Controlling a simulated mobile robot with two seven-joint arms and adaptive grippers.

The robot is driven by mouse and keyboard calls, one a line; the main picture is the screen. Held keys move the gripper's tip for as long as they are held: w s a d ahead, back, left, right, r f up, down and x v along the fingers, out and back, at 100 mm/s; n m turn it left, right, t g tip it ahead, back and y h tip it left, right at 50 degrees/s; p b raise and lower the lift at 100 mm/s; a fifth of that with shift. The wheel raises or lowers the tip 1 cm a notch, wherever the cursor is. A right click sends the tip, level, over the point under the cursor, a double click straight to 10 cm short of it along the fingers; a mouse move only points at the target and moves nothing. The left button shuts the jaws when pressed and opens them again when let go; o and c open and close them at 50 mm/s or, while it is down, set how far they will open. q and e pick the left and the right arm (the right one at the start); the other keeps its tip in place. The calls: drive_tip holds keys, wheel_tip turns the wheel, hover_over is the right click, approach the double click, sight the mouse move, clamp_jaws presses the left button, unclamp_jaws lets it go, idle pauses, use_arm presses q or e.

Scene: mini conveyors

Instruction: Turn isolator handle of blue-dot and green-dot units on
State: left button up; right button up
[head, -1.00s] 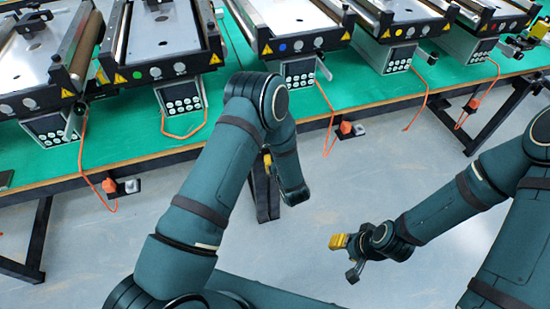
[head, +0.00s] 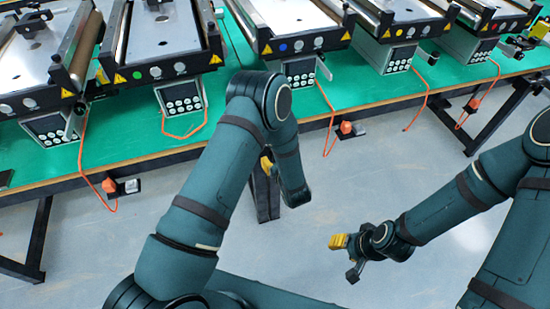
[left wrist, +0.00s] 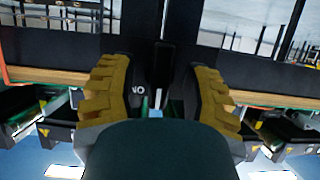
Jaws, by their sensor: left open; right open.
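The green-dot unit (head: 138,74) is left of centre in the head view, and the blue-dot unit (head: 283,47) is in the middle. My left gripper (head: 265,165) is mostly hidden behind its own arm, near the table's front edge. In the left wrist view, its yellow fingers (left wrist: 152,95) are open on either side of a dark upright lever (left wrist: 162,70). Letters reading "NO" (left wrist: 138,91) show beside the lever, in an upside-down view. I cannot tell whether the fingers touch the lever. My right gripper (head: 346,256) is open and empty over the floor.
A yellow-dot unit (head: 385,33) and a red-dot unit (head: 493,27) stand further right on the green table (head: 232,115). Orange cables hang over the front edge beside orange fittings (head: 346,127) and (head: 108,185). Grey floor is clear at front.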

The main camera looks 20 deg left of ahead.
use_arm(q)
drive_tip(key=v, duration=1.1)
